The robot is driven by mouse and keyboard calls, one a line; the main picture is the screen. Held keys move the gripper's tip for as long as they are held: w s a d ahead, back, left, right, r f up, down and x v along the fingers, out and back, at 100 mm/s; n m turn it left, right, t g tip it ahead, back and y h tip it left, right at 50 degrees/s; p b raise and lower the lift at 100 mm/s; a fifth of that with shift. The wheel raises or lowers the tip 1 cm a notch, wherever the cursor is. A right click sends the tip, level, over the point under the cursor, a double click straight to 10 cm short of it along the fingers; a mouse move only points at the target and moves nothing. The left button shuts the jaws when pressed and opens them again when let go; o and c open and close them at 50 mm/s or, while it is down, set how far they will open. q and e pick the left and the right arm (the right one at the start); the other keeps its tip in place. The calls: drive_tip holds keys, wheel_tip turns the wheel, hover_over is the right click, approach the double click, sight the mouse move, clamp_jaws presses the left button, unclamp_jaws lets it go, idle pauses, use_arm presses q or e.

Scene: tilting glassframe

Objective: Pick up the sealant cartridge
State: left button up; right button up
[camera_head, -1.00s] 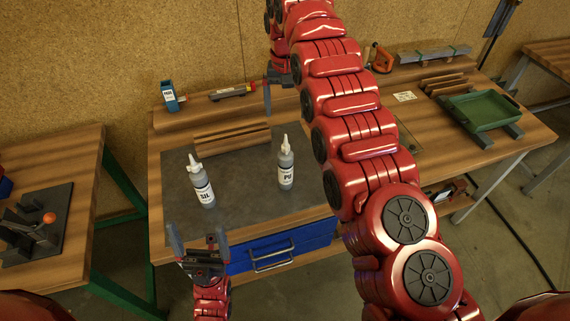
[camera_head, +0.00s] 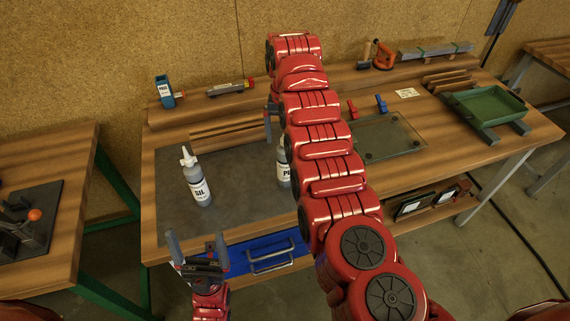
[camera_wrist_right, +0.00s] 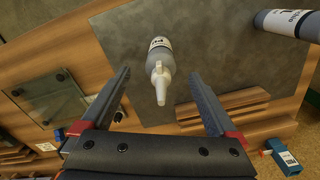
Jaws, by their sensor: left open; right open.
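Two grey cartridge bottles with white nozzles stand upright on the dark mat (camera_head: 235,215). The SIL bottle (camera_head: 197,180) is on the left. The PU bottle (camera_head: 283,165) is to its right, partly hidden by my right arm. In the right wrist view the PU bottle (camera_wrist_right: 160,60) appears between the fingers of my right gripper (camera_wrist_right: 160,78), nozzle towards the gripper; I see no contact. The SIL bottle (camera_wrist_right: 288,24) is at that view's upper right. My right gripper is open, mostly hidden in the head view. My left gripper (camera_head: 197,240) is open and empty at the bench's front edge.
A wooden block (camera_head: 235,133) lies behind the bottles. A blue box (camera_head: 165,92) stands on the back ledge. A glass plate (camera_head: 390,138) and a green tray (camera_head: 487,106) are to the right. A blue drawer (camera_head: 265,250) is below the bench edge.

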sight(285, 164)
wheel_tip(285, 164, down, 4)
drive_tip(key=p, duration=0.2)
drive_tip(key=shift+w+a+p, duration=0.1)
drive_tip(key=shift+w+p, duration=0.05)
drive_tip(key=shift+p, duration=0.2)
drive_tip(key=shift+w+f, duration=0.1)
drive_tip(key=shift+f, duration=0.3)
clamp_jaws()
